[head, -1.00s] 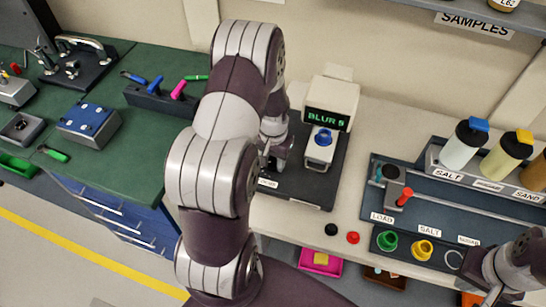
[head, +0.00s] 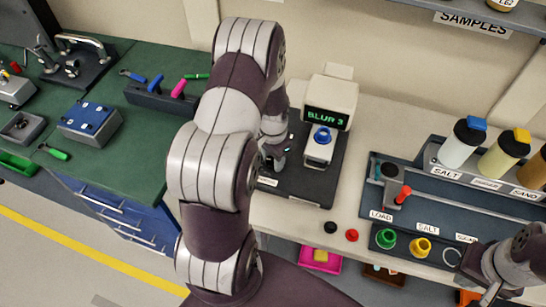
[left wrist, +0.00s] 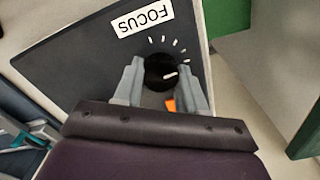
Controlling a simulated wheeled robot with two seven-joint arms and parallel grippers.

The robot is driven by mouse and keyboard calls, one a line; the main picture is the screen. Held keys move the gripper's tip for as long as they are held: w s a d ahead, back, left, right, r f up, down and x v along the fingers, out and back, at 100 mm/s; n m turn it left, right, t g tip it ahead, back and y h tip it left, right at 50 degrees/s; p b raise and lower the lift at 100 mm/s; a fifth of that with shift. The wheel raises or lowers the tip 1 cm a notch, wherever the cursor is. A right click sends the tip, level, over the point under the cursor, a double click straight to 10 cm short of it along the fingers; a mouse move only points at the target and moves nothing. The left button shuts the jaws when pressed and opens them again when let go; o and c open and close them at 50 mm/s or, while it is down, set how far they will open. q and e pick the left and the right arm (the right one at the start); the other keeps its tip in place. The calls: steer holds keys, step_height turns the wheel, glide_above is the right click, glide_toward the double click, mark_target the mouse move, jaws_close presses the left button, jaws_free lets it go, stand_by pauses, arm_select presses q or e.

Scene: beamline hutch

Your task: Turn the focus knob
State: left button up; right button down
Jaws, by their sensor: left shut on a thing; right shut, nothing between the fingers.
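The black focus knob (left wrist: 160,72) sits on a dark panel beside the FOCUS label (left wrist: 143,19) in the left wrist view. Its white pointer mark aims right and slightly up, with white tick marks around it. My left gripper (left wrist: 162,78) is shut on the knob, one grey finger on each side. In the head view my left gripper (head: 274,160) is at the left of the microscope's dark base (head: 312,180); my arm partly hides it and the knob. The display (head: 327,118) reads BLUR 3. My right arm shows at the lower right, but its fingers are not seen.
A blue-topped eyepiece (head: 322,135) stands below the display. A rack with sample bottles (head: 460,143) and a tray with green and yellow pieces (head: 405,240) are at the right. A green bench (head: 150,185) is at the left.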

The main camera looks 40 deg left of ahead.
arm_select(q)
steer(key=shift+w, duration=0.15)
steer(key=o, duration=1.1)
steer(key=shift+c, duration=0.2)
step_height(320, 180, up, 13)
steer(key=b, duration=0.1)
steer(key=shift+f, duration=0.15)
steer(key=s+d+n, duration=0.1)
steer(key=s+d, duration=0.3)
steer(key=d, duration=0.2)
steer(key=s+d+n+t, duration=0.1)
steer(key=s+d, duration=0.4)
steer(key=d, duration=0.2)
steer(key=shift+d+r, duration=0.25)
steer(key=shift+d, duration=0.05)
